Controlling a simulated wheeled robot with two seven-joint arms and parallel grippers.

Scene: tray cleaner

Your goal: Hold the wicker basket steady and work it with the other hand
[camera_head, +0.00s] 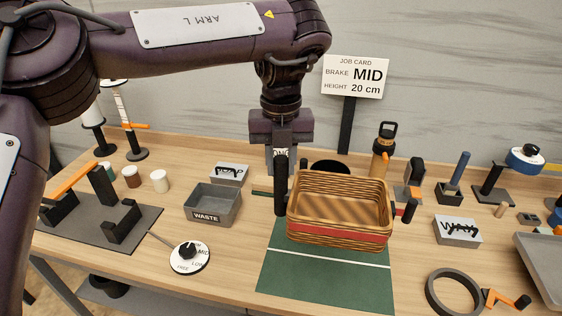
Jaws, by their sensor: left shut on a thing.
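The wicker basket (330,236) is tan with a red band low on its front wall and looks empty. It appears level, over the far part of a green mat (330,283) with a white line across it; I cannot tell whether it touches the mat. My left gripper (281,195) reaches down at the basket's left side and is shut on it there; its grip is partly hidden. A dark grip with an orange part (409,210) shows at the basket's right side. My right gripper is not in view.
A job card (355,77) reads brake MID, height 20 cm. A brake dial (189,257) stands left of the mat. A grey WASTE bin (212,206), jars, a bottle (383,150), a black ring (452,293) and a grey tray (545,262) surround it. The mat's front is clear.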

